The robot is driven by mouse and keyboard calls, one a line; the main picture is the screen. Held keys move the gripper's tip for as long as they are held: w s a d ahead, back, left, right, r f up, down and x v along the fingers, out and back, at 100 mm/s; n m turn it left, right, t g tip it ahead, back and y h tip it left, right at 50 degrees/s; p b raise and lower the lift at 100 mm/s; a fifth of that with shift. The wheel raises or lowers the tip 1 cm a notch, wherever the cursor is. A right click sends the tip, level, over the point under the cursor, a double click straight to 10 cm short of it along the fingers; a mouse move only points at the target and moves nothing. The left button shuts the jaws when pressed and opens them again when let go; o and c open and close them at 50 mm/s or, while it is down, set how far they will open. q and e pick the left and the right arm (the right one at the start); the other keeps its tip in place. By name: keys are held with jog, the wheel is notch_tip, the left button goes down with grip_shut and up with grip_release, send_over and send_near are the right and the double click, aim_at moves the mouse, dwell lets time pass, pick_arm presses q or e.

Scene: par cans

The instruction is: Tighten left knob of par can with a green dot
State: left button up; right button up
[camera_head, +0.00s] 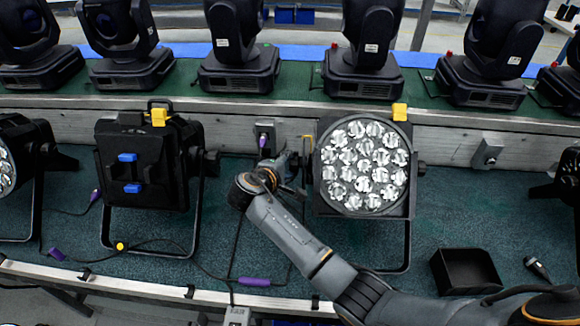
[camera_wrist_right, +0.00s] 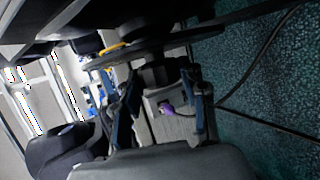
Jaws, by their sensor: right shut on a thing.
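A black par can (camera_head: 362,165) with a round face of several clear lenses stands on a black floor bracket. I see no green dot on it. Its left knob is mostly hidden behind my right gripper in the head view. My right gripper (camera_head: 298,170) is at the left side of this par can. In the right wrist view, a dark knob (camera_wrist_right: 155,75) sits at the bracket, between the two fingers of the right gripper (camera_wrist_right: 160,88), which is shut on it. My left gripper is not in view.
A second par can (camera_head: 145,165), turned back to front, stands at left with a yellow dot (camera_head: 120,246) on its bracket. A black open bin (camera_head: 466,271) and a dark connector (camera_head: 538,268) lie at right. Moving-head lights (camera_head: 365,50) line the shelf behind. Cables cross the floor.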

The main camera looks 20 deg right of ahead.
jog(key=f+t+h+b, duration=0.1)
jog(key=b, duration=0.2)
jog(key=shift+s+d+m+t, duration=0.1)
jog(key=shift+m+t, duration=0.3)
jog(key=shift+r+t+h+b, duration=0.25)
jog(key=shift+t+h+b, duration=0.05)
jog(key=shift+b, duration=0.2)
jog(key=o, duration=0.9)
jog(key=shift+c, duration=0.2)
jog(key=shift+o, duration=1.4)
jog(key=shift+d, duration=0.15)
